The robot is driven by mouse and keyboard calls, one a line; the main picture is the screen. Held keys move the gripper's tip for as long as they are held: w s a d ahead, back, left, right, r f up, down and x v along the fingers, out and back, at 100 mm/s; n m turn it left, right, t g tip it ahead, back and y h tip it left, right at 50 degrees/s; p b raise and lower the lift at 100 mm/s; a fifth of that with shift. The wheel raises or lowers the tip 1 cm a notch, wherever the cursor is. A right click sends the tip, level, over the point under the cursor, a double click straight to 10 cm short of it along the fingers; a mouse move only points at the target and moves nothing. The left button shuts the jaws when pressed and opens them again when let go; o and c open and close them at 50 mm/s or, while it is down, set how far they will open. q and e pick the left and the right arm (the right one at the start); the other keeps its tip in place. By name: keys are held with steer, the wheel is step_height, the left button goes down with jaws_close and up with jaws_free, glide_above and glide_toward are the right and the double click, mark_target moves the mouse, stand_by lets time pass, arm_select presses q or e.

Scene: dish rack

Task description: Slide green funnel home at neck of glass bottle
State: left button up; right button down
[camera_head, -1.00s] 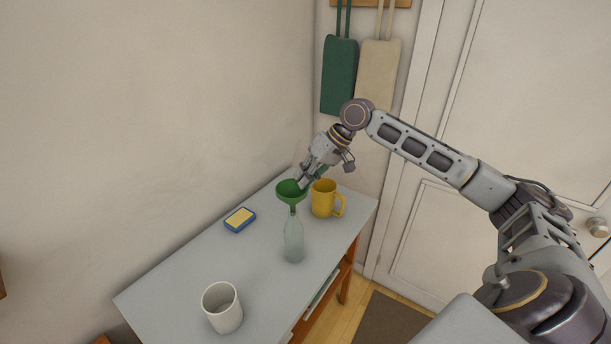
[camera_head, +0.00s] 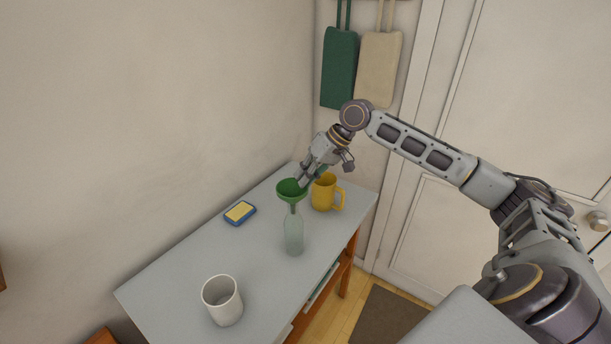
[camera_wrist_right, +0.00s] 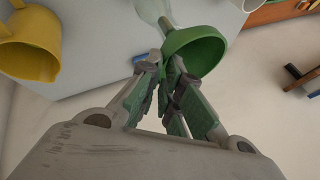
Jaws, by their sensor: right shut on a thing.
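The green funnel (camera_head: 291,191) is upright, wide mouth up, directly above the clear glass bottle (camera_head: 294,234), which stands on the table. Its stem meets the bottle's neck in the head view; how deep it sits inside I cannot tell. My right gripper (camera_head: 304,180) is shut on the funnel's rim from behind. In the right wrist view my fingers (camera_wrist_right: 174,75) pinch the edge of the funnel (camera_wrist_right: 200,48), and part of the bottle (camera_wrist_right: 152,9) shows beyond it. My left gripper is not in view.
A yellow mug (camera_head: 324,193) stands close to the right of the funnel and gripper. A wall rises behind.

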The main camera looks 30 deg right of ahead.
steer(key=shift+f, duration=0.2)
stand_by(0.7)
steer(key=c, duration=1.5)
jaws_free()
steer(key=shift+v, duration=5.95)
steer(key=shift+w+r, duration=0.1)
